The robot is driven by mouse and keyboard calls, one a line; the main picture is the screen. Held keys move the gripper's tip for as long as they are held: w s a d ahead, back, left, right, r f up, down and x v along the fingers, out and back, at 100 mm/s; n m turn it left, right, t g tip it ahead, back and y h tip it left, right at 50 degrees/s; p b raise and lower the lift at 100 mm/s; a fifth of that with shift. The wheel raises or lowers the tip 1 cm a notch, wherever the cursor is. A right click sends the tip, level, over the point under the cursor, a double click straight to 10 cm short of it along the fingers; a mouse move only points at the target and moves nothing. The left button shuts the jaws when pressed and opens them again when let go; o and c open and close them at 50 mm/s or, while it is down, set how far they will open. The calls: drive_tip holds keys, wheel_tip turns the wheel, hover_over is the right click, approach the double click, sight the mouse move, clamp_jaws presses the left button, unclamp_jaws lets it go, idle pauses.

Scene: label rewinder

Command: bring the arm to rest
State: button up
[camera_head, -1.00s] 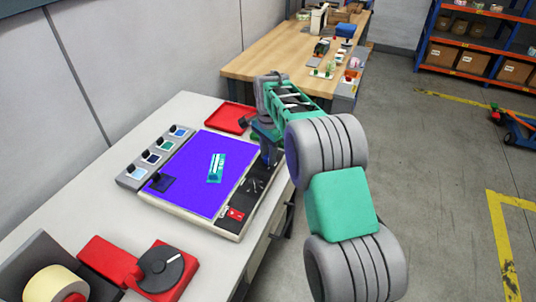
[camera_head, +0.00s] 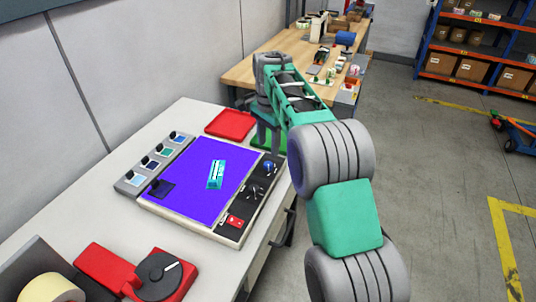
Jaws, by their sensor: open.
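My arm, green and grey, reaches from the lower right toward the far end of the white bench. My gripper (camera_head: 266,138) points down beside the red tray, above or near a green tray (camera_head: 281,141) that the arm partly hides. Its jaws are open and seem empty; the fingertips are small and partly covered. The machine panel (camera_head: 218,234) with a purple surface (camera_head: 195,185) lies nearer, clear of the gripper. A teal label piece (camera_head: 216,174) lies on the purple surface.
The red tray (camera_head: 231,124) sits left of the gripper. Blue and black knobs (camera_head: 268,167) and a red switch (camera_head: 235,221) line the panel's right side. A red unit with a dial (camera_head: 160,274) stands in front. A cluttered wooden table (camera_head: 243,73) is behind.

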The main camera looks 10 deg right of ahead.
drive_tip(key=shift+r, duration=0.15)
drive_tip(key=s+r+n+t, duration=0.2)
drive_tip(key=s+r+n, duration=0.35)
drive_tip(key=s, duration=0.65)
drive_tip(key=s+f+n+t, duration=0.1)
drive_tip(key=s+f+n, duration=0.2)
drive_tip(key=s, duration=0.5)
drive_tip(key=s+f+n, duration=0.3)
drive_tip(key=s+n, duration=0.1)
drive_tip(key=s, duration=0.4)
drive_tip(key=shift+s+a+f+t, duration=0.2)
drive_tip(key=shift+s+f+t, duration=0.05)
drive_tip(key=shift+t, duration=0.15)
